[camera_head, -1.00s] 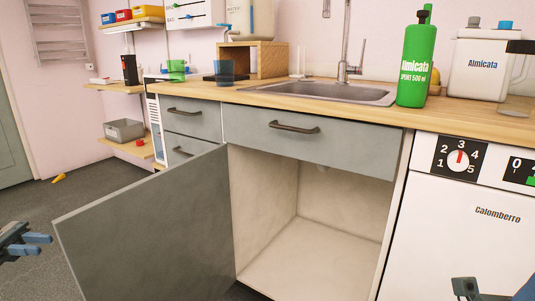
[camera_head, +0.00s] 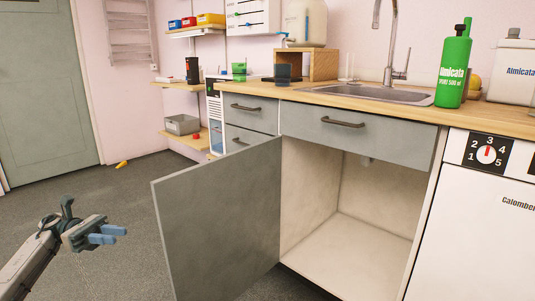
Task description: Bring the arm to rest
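My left arm comes in from the lower left, and its gripper (camera_head: 120,236) is held above the grey floor, left of the open cabinet door (camera_head: 215,220). Its two blue fingers show apart with a small gap, and nothing is between them. The gripper is clear of the door. My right gripper is not in view.
The cabinet under the sink (camera_head: 382,94) stands open and its visible inside (camera_head: 360,240) is empty. A green bottle (camera_head: 453,72) stands on the wooden counter (camera_head: 500,118). A small yellow object (camera_head: 121,164) lies on the floor. Open floor lies left of the door.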

